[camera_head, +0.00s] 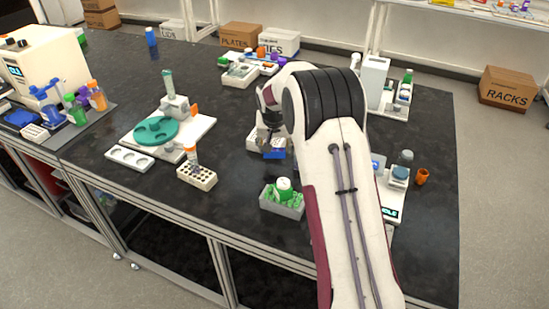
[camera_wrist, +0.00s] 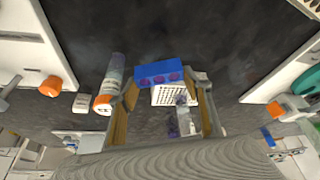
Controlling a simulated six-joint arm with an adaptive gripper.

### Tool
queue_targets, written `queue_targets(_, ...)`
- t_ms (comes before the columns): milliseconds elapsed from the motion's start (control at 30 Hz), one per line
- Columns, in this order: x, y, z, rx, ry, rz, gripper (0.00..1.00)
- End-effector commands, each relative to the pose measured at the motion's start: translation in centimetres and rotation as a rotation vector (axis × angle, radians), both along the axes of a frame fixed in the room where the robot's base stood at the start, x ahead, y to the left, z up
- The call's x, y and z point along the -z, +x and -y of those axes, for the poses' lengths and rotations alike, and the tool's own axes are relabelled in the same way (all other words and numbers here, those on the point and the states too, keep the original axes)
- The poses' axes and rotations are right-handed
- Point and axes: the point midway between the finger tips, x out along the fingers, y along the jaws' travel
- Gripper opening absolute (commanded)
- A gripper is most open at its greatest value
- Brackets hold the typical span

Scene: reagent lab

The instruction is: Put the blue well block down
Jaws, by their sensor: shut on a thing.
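The blue well block (camera_wrist: 160,73) shows between my fingertips in the wrist view, with a row of purple-red wells facing the camera. My gripper (camera_wrist: 167,85) is shut on it. In the head view the blue block (camera_head: 276,154) shows small below my gripper (camera_head: 270,142), over the middle of the black bench. A white rack with holes (camera_wrist: 175,97) shows just beyond the block in the wrist view. I cannot tell whether the block touches anything below it.
A grey bin with green items (camera_head: 282,208) stands at the bench's front. A white tube rack (camera_head: 197,178) and a teal round plate device (camera_head: 157,130) stand left. An orange cup (camera_head: 422,177) stands right. Dark bench top (camera_head: 235,215) is bare left of the bin.

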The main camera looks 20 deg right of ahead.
Motion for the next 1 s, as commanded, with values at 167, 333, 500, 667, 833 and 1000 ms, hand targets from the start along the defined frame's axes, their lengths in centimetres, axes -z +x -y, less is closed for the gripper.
queue_targets(167, 0.2, 0.0, 0.0, 0.000, 0.000, 0.001, 0.26)
queue_targets(333, 0.2, 0.0, 0.0, 0.000, 0.000, 0.000, 0.26)
queue_targets(500, 0.9, -0.1, 0.0, 0.000, 0.001, -0.002, 0.26)
queue_targets(667, 2.7, -0.1, 0.0, -0.001, 0.000, -0.004, 0.26)
queue_targets(833, 4.3, 0.0, 0.0, 0.000, 0.001, -0.002, 0.26)
queue_targets(1000, 4.7, 0.0, 0.0, 0.000, 0.000, 0.001, 0.26)
